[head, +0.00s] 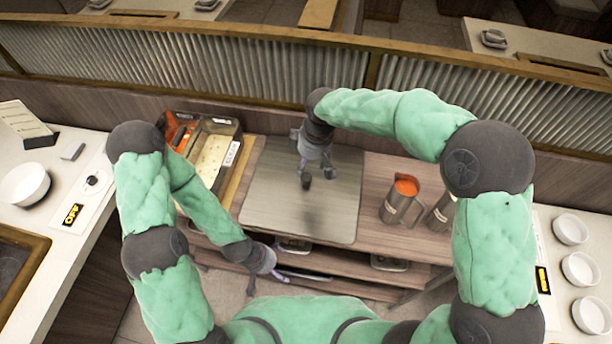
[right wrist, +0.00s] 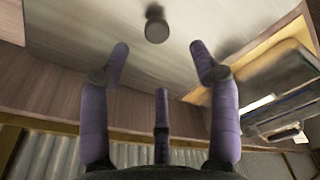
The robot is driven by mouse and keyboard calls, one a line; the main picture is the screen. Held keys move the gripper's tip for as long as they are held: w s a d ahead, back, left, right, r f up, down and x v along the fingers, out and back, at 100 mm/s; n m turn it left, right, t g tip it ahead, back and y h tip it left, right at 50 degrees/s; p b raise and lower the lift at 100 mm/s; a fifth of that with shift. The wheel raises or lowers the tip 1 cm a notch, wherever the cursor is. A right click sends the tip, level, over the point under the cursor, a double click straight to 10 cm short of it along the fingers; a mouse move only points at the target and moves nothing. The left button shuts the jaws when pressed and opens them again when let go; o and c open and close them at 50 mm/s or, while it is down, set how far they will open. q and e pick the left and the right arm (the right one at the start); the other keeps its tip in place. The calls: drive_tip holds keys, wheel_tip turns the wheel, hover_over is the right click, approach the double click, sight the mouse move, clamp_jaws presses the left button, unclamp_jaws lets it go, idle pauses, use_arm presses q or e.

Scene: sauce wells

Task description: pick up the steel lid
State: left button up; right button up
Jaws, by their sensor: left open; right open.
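The steel lid (head: 270,205) is a large flat rectangular plate lying on the wooden counter, with a dark round knob (head: 306,183) near its middle. In the right wrist view the lid (right wrist: 195,18) fills the upper part, and its knob (right wrist: 156,25) lies beyond the fingertips. My right gripper (head: 325,174) is over the lid by the knob. Its purple fingers (right wrist: 159,48) are spread and empty, apart from the knob. My left gripper (head: 268,279) is open and empty, low at the counter's front edge, away from the lid.
Left of the lid stand containers with orange (head: 178,130) and pale (head: 212,160) contents. To the right are a steel pitcher of orange sauce (head: 396,208) and another steel vessel (head: 441,212). A corrugated partition (head: 200,60) rises behind. White bowls (head: 580,268) stand on the right side table.

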sight(306, 176)
drive_tip(key=f, duration=0.4)
drive_tip(key=shift+w+a+b, duration=0.1)
drive_tip(key=shift+a+b, duration=0.1)
drive_tip(key=shift+b, duration=0.15)
drive_tip(key=shift+w+a+f+b, duration=0.15)
drive_tip(key=shift+f+b, duration=0.1)
drive_tip(key=shift+f, duration=0.7)
drive_tip(key=shift+w+f+b, duration=0.15)
drive_tip(key=shift+f+b, duration=0.05)
drive_tip(key=shift+f, duration=0.75)
drive_tip(key=shift+w+a+f+b, duration=0.15)
drive_tip(key=shift+f+b, duration=0.1)
drive_tip(key=shift+f, duration=0.7)
drive_tip(key=shift+r, duration=0.1)
clamp_jaws()
